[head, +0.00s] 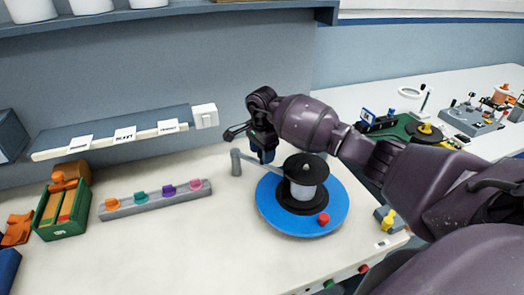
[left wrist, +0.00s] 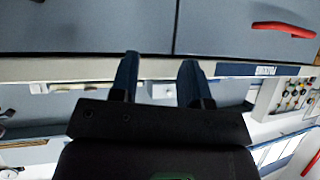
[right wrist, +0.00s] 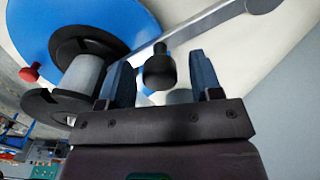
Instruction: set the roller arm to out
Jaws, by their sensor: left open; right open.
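The roller arm (right wrist: 205,25) is a flat grey bar in the right wrist view, running beside the blue disc (right wrist: 75,30). A black knob (right wrist: 160,68) stands between the fingers of my right gripper (right wrist: 162,78), which is open; gaps show on both sides. In the head view my right gripper (head: 264,152) points down behind the black-flanged spool (head: 304,185), largely hiding the roller arm. A grey post (head: 236,163) stands left of it. My left gripper (left wrist: 158,80) is open and empty in its wrist view and is absent from the head view.
A grey rail with coloured pegs (head: 155,199) and a green box (head: 62,212) are at left. A labelled shelf (head: 110,133) hangs behind. A red knob (head: 323,219) sits on the blue disc. My left gripper faces grey cabinet fronts (left wrist: 90,25) with a red handle (left wrist: 284,29).

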